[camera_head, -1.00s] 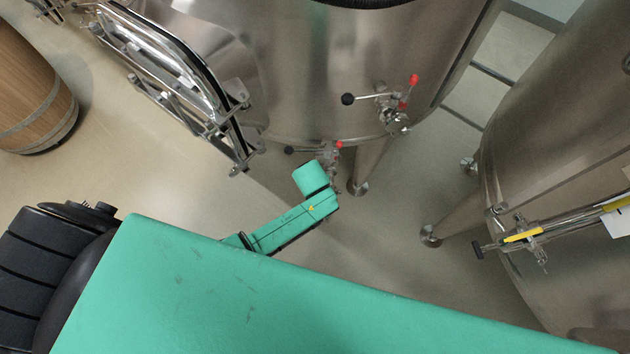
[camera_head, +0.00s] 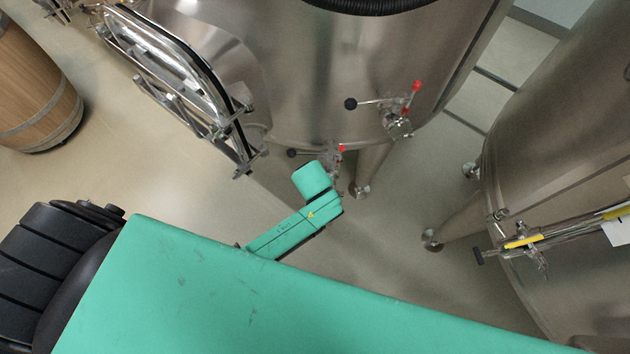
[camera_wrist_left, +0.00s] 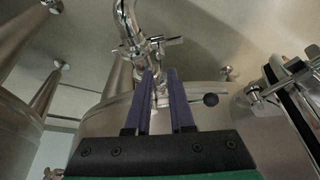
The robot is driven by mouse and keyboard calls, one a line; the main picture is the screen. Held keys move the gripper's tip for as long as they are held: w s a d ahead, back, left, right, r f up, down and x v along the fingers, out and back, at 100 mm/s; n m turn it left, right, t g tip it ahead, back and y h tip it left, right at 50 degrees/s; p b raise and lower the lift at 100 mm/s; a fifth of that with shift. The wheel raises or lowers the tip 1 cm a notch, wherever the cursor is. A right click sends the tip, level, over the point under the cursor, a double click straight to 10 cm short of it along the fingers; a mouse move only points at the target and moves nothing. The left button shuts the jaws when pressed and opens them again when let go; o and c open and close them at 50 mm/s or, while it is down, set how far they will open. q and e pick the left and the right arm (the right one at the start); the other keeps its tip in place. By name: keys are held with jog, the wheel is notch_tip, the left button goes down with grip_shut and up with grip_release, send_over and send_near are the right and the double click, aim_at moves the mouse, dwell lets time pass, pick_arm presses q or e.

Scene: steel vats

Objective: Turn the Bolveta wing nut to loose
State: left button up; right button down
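A small metal clamp (camera_wrist_left: 158,41) with a wing-like piece sits at the pipe bend beyond my left fingers in the left wrist view; it may be the wing nut. I cannot read any Bolveta name. My left gripper (camera_wrist_left: 160,72) has two purple fingers, apart, pointing up at the fittings. Metal fittings show in the gap behind them, and I cannot tell whether the fingers touch anything. In the head view my green arm reaches beside the lower valve (camera_head: 333,157) of the middle vat (camera_head: 320,80); the gripper is hidden. My right gripper is out of view.
The upper valve (camera_head: 396,115) has red and black knobs. A black-knobbed lever (camera_wrist_left: 210,100) lies right of my left fingers. The vat's open hatch frame (camera_head: 185,80), a barrel (camera_head: 35,95) and a second vat (camera_head: 575,130) stand around. Floor below the vats is clear.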

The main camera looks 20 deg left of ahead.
pick_arm(q)
jog(key=v, duration=0.9)
jog(key=shift+r, duration=0.2)
jog(key=s+a+f+m+g+b, duration=0.1)
jog(key=s+a+f+m, duration=0.15)
jog(key=f, duration=0.95)
jog(key=s+a+f+m+g+b, duration=0.15)
jog(key=s+a+f, duration=0.25)
jog(key=f, duration=0.9)
jog(key=s+a+f, duration=0.4)
jog(key=s+f, duration=0.2)
jog(key=s, duration=0.4)
jog(key=s+a+f+b, duration=0.1)
jog(key=s+a+f, duration=0.4)
jog(key=s+f, duration=0.2)
jog(key=s+g, duration=0.1)
jog(key=s, duration=0.1)
jog(key=shift+s+a+f+h, duration=0.2)
jog(key=shift+s+h, duration=0.1)
jog(key=shift+s, duration=0.1)
